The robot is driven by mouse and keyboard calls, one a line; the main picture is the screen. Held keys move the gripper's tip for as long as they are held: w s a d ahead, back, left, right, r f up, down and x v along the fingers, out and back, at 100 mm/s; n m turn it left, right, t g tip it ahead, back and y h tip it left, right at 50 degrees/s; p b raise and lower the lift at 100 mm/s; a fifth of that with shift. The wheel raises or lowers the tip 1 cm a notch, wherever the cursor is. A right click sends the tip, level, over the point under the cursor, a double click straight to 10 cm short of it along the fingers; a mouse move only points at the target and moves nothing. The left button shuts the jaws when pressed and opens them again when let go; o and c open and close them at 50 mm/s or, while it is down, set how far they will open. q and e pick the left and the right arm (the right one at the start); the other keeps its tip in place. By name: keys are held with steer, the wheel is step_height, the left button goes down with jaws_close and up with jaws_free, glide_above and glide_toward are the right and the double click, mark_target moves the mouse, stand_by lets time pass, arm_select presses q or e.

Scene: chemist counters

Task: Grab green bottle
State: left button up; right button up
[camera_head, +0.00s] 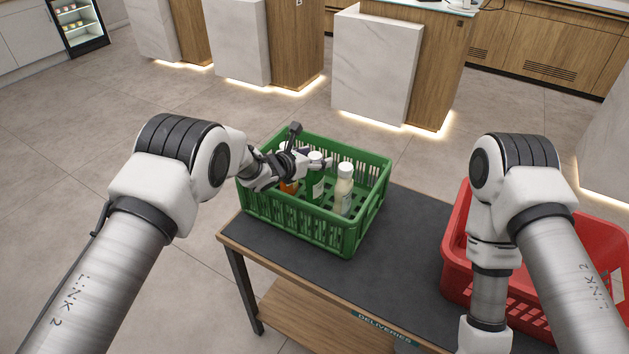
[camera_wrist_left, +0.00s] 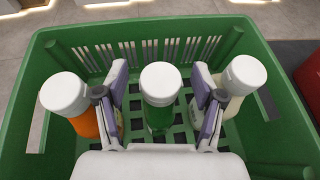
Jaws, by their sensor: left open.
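The green bottle (camera_wrist_left: 158,118), with a white cap, stands upright in the green crate (camera_head: 300,222). In the head view the green bottle (camera_head: 318,188) shows between the other bottles. My left gripper (camera_wrist_left: 160,85) is open above the crate, its two fingers on either side of the green bottle's cap. I cannot tell whether either finger touches it. An orange bottle (camera_wrist_left: 84,122) stands to the left of the fingers and a cream-white bottle (camera_wrist_left: 236,90) to the right, both close to the fingers. My right gripper is out of view; only its arm shows over the red basket.
The green crate stands on a dark-topped table (camera_head: 400,235) with a "DELIVERIES" label. A red basket (camera_head: 457,250) is at the table's right end. Bare tabletop lies between the two. Marble and wood counters (camera_head: 375,65) stand farther back.

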arm_select(q)
jaws_close()
